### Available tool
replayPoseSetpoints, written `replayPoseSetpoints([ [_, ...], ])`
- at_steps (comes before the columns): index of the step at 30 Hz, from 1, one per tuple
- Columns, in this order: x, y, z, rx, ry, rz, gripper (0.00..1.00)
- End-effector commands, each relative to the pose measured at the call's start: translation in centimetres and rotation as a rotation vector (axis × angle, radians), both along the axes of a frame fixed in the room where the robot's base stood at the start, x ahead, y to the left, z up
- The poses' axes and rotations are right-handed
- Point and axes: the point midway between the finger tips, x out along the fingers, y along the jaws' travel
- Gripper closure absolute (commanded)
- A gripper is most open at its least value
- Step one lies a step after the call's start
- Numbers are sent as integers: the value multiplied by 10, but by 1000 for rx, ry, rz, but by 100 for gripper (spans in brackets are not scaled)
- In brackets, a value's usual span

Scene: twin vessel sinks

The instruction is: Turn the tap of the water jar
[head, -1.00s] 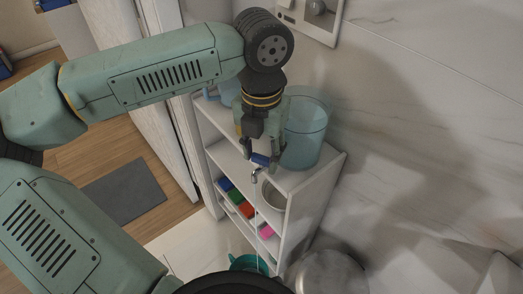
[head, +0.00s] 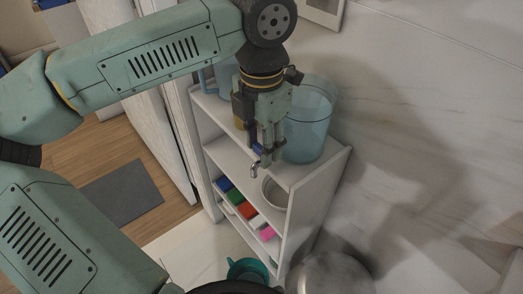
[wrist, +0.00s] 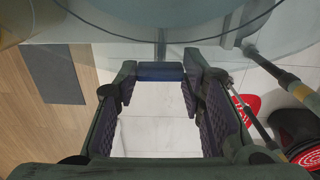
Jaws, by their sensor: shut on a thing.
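The water jar (head: 308,125) is a translucent blue vessel on top of a narrow white shelf unit. Its tap has a metal spout (head: 254,171) pointing down over the shelf's front and a dark blue handle (head: 257,149). My gripper (head: 262,154) is at the tap, in front of the jar, with its fingers pointing down. In the wrist view the blue handle (wrist: 160,72) spans between the two fingertips, and my gripper is shut on it. The curved jar bottom (wrist: 190,20) shows beyond it. No water stream shows below the spout.
The white shelf unit (head: 330,185) holds a bowl (head: 275,193) and several coloured items (head: 237,197) on lower levels. A teal container (head: 248,269) stands on the floor below. A round metal object (head: 330,275) is at the lower right. The marble wall (head: 430,130) is close behind the jar.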

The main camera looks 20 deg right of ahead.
Motion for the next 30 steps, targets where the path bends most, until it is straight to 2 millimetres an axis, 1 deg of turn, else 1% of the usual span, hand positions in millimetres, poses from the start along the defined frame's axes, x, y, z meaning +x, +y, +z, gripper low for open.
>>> replayPoseSetpoints([
  [4, 0, 0, 0, 0, 1, -43, 91],
  [11, 0, 0, 0, 1, 1, -43, 91],
  [12, 0, 0, 0, 1, 1, -43, 62],
  [21, 0, 0, 0, 1, 1, -41, 43],
  [30, 0, 0, 2, 0, 0, -40, 43],
])
